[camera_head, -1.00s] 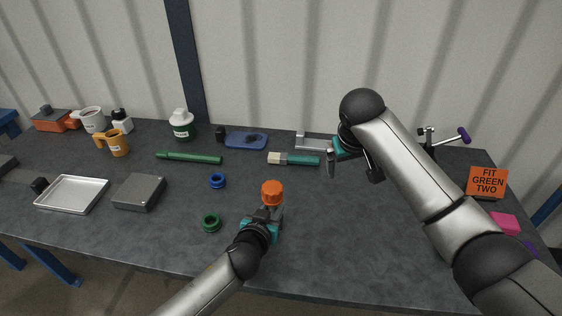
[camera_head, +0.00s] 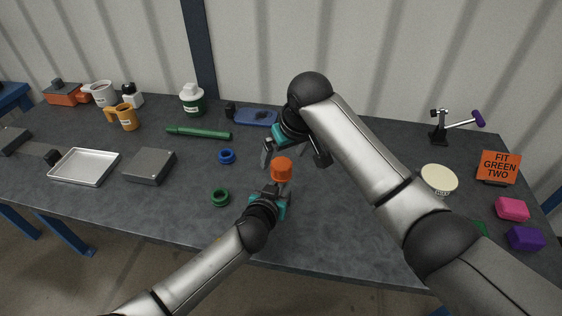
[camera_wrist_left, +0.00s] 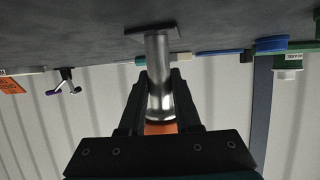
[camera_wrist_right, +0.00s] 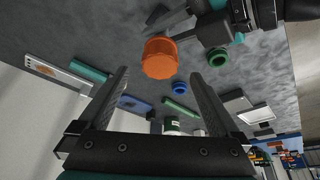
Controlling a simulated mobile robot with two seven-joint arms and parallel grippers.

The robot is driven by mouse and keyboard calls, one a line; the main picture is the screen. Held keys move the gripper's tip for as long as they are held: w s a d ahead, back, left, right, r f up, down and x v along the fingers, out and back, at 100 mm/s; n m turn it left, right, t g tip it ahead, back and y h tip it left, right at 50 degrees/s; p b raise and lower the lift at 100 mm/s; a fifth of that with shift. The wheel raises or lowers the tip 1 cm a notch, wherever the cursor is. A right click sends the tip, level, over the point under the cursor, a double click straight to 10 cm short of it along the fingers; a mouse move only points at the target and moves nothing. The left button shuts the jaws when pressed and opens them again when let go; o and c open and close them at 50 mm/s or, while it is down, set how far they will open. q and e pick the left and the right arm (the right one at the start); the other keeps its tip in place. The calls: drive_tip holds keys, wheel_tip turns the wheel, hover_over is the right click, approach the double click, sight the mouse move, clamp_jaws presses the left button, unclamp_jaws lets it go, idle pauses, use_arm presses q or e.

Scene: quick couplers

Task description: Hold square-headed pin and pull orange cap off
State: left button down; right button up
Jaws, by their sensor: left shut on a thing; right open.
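The silver pin (camera_wrist_left: 158,72) shows in the left wrist view with its flat square head (camera_wrist_left: 151,29) at the far end. My left gripper (camera_head: 277,191) is shut around the pin's shaft above the table. The orange cap (camera_head: 282,168) sits on the pin's other end, facing up in the head view. My right gripper (camera_head: 293,158) is open and empty, close to the cap. In the right wrist view the orange cap (camera_wrist_right: 160,58) lies just beyond and between the two fingertips, apart from both fingers. The fingers hide much of the shaft.
A blue ring (camera_head: 227,156) and a green ring (camera_head: 220,198) lie left of the grippers. A grey block (camera_head: 150,166) and a metal tray (camera_head: 116,163) lie farther left. A cream-topped round container (camera_head: 439,178) and a sign (camera_head: 499,167) stand at right.

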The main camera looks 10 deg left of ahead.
sight(281, 163)
drive_tip(key=shift+x, duration=2.35)
clamp_jaws()
drive_tip(key=shift+r, duration=0.1)
drive_tip(key=shift+r, duration=2.05)
drive_tip(key=shift+r, duration=2)
